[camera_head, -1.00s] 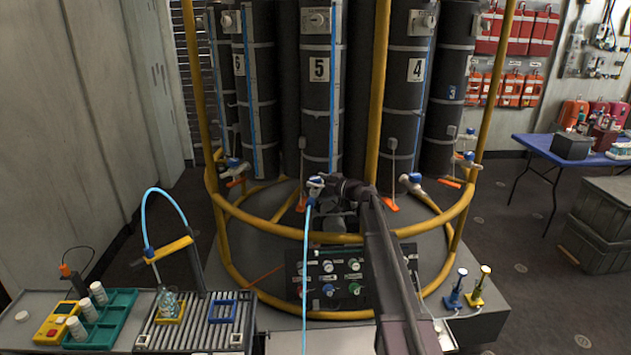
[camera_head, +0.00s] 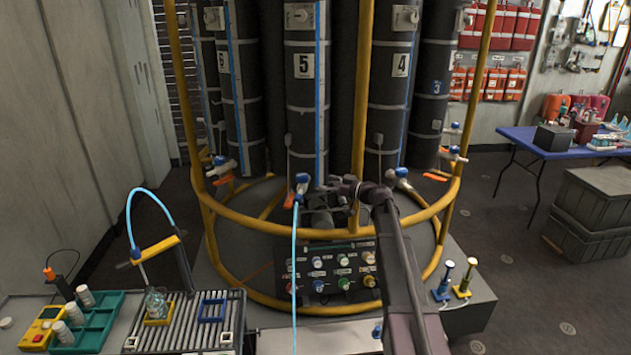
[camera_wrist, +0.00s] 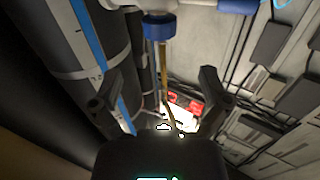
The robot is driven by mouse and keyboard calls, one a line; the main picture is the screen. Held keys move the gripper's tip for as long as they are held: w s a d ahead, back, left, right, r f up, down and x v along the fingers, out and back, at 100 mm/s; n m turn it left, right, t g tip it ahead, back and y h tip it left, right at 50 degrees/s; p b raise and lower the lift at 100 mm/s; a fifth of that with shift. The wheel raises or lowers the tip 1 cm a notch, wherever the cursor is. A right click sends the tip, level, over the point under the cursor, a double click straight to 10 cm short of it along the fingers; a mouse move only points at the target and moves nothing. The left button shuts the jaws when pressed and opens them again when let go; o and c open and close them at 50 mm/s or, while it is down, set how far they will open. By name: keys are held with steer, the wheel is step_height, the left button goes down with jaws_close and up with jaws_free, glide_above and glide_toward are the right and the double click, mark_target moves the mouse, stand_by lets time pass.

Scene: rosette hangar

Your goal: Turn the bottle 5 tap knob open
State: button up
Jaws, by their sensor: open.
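Bottle 5 (camera_head: 304,125) is a tall black cylinder with a white "5" label, standing upright in the rack. Its tap (camera_head: 302,180) sits low at its front, with a blue and white body and a light blue hose (camera_head: 294,250) hanging from it. My gripper (camera_head: 324,188) is just right of this tap, apparently apart from it. In the wrist view my gripper (camera_wrist: 162,85) has its two fingers spread with nothing between the tips. A blue round part (camera_wrist: 159,27) on a white fitting shows above and beyond the fingertips. Whether it is the knob I cannot tell.
A yellow tubular frame (camera_head: 330,227) rings the bottles, with an upright bar close to my gripper. A valve panel (camera_head: 335,272) is below. Bottle 4's tap (camera_head: 399,174) is to the right. A roller tray and teal rack (camera_head: 95,318) stand at lower left.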

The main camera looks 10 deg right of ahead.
steer(key=shift+v, duration=1.25)
steer(key=shift+c, duration=1.2)
steer(key=s+a+f+g, duration=0.1)
steer(key=s+a+f, duration=0.1)
steer(key=s, duration=0.1)
steer(key=s+a+f+g+h, duration=0.1)
steer(key=s+a+f, duration=0.1)
steer(key=s, duration=0.1)
steer(key=s+a+f+m+g+h, duration=0.1)
steer(key=s+a+f, duration=0.1)
steer(key=shift+s+a+g, duration=0.1)
steer(key=shift+s+g, duration=0.2)
steer(key=shift+s, duration=0.1)
steer(key=s+a+f+m+g+h, duration=0.35)
steer(key=s+f, duration=0.35)
steer(key=s, duration=0.4)
steer(key=s+d+f+m+g+h, duration=0.1)
steer(key=s+f+m+h, duration=0.1)
steer(key=s, duration=0.4)
steer(key=s+d+f+m+g+h, duration=0.1)
steer(key=s+d+m+h, duration=0.1)
steer(key=s+h, duration=0.2)
steer(key=s+d+f+m+g+h, duration=0.1)
steer(key=s+d+f+m+h, duration=0.1)
steer(key=s, duration=0.6)
steer(key=shift+s+d+f+g+h, duration=0.2)
steer(key=shift+s+f+g+h, duration=0.15)
steer(key=shift+h, duration=0.1)
